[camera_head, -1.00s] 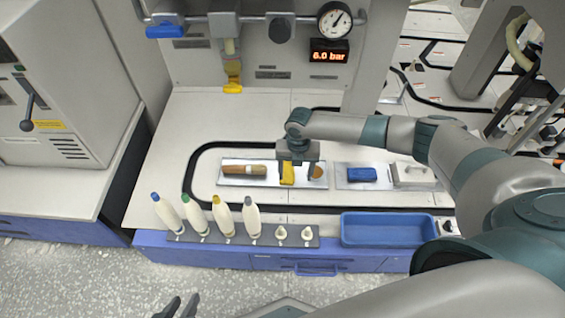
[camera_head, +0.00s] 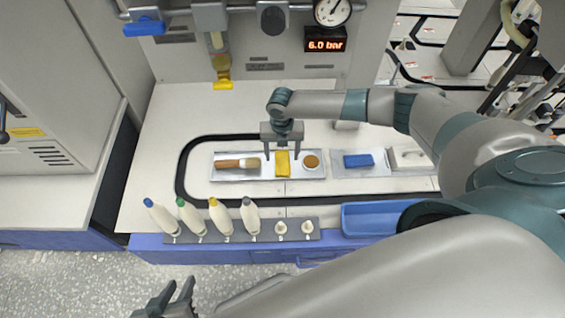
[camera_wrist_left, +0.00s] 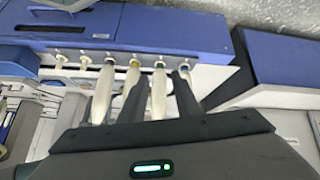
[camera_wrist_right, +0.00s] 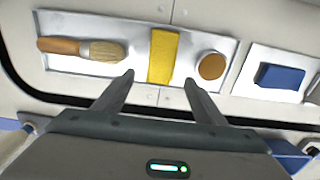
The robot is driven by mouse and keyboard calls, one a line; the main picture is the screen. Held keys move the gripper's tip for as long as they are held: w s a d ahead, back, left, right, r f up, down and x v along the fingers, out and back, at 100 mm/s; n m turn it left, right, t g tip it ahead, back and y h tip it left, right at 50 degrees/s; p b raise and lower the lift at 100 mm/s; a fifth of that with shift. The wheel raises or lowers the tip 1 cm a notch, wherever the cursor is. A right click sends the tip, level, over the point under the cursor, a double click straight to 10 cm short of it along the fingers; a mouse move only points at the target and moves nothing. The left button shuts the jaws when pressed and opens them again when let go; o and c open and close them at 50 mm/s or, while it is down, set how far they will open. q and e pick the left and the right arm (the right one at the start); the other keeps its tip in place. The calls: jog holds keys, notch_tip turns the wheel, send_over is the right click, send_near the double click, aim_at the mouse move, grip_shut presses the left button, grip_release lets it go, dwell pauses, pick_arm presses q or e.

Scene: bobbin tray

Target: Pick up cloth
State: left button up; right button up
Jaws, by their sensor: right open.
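The yellow cloth (camera_head: 282,163) lies flat on a silver tray (camera_head: 225,172) between a brush and a round tan-topped item. My right gripper (camera_head: 283,152) is open and empty above the cloth, its fingers apart toward either side of it. In the right wrist view the cloth (camera_wrist_right: 162,55) shows just ahead of and between the fingertips (camera_wrist_right: 159,77), with no contact visible. My left gripper (camera_head: 170,287) is open and empty at the bottom of the head view, away from the tray; its fingers also show in the left wrist view (camera_wrist_left: 159,95).
A brush (camera_head: 238,163) lies left of the cloth and the round item (camera_head: 312,161) right of it. A blue block (camera_head: 358,160) sits on a second tray. Several bottles (camera_head: 215,220) stand in a front rack, beside a blue bin (camera_head: 380,218).

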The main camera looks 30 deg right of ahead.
aim_at(283, 164)
pick_arm(q)
jog(key=shift+w+d+r, duration=0.2)
jog(key=shift+w, duration=0.05)
pick_arm(e)
jog(key=shift+f, duration=0.65)
jog(key=shift+f, duration=0.1)
jog(key=shift+d+f, duration=0.1)
jog(key=shift+f, duration=0.15)
jog(key=f, duration=0.2)
jog(key=f+b, duration=0.1)
jog(key=f, duration=0.1)
jog(key=shift+w+d, duration=0.2)
jog(key=shift+w, duration=0.05)
jog(key=shift+f, duration=0.3)
pick_arm(q)
jog(key=shift+w+d+r+t+h, duration=0.5)
jog(key=shift+w+d+r+t, duration=0.3)
jog(key=shift+w+t, duration=0.15)
pick_arm(e)
jog(key=c, duration=1.1)
